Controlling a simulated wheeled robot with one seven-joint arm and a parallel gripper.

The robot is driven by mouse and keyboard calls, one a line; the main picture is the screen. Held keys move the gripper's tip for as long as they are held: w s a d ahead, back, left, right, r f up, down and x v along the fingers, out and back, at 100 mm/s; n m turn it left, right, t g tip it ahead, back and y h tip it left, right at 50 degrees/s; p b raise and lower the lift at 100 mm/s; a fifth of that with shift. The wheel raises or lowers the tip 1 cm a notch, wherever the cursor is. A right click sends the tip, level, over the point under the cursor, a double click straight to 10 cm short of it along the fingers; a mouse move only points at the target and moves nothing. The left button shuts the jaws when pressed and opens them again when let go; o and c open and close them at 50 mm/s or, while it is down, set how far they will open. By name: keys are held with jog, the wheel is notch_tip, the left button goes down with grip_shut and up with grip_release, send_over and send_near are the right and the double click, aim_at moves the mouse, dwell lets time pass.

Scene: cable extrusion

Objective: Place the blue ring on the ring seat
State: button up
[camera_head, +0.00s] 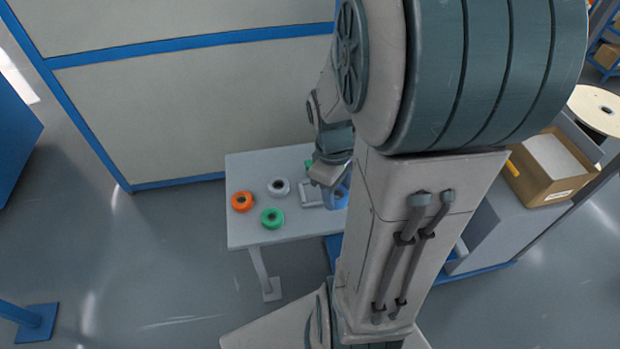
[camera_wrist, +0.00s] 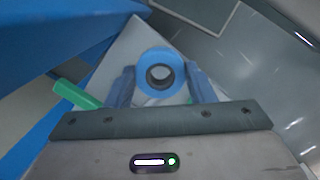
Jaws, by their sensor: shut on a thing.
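The blue ring (camera_head: 341,198) is at the right part of the table, partly hidden by my arm. It also shows in the wrist view (camera_wrist: 144,72), upright between the two blue fingers, with its hole facing the camera. My gripper (camera_head: 330,180) is shut on it; in the wrist view the fingertips (camera_wrist: 161,78) are at its left and right sides. Whether the ring touches the table cannot be told. A pale square frame (camera_head: 311,194) lies on the table just left of the blue ring. I cannot tell whether it is the ring seat; no other seat is clearly visible.
On the grey table (camera_head: 245,236) lie an orange ring (camera_head: 241,201), a white ring (camera_head: 278,187) and a green ring (camera_head: 272,218). A green piece (camera_head: 309,165) shows behind my gripper. A wall panel (camera_head: 150,110) stands behind. A cardboard box (camera_head: 548,172) is at right.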

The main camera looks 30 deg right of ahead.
send_over(317, 193)
notch_tip(317, 193, down, 6)
jog(key=shift+w+a+f+p, duration=0.1)
jog(key=shift+a+f+p, duration=0.05)
jog(key=shift+f+p, duration=0.15)
jog(key=shift+w, duration=0.1)
jog(key=shift+f, duration=2.05)
jog(key=shift+f, duration=0.2)
jog(key=o, duration=0.7)
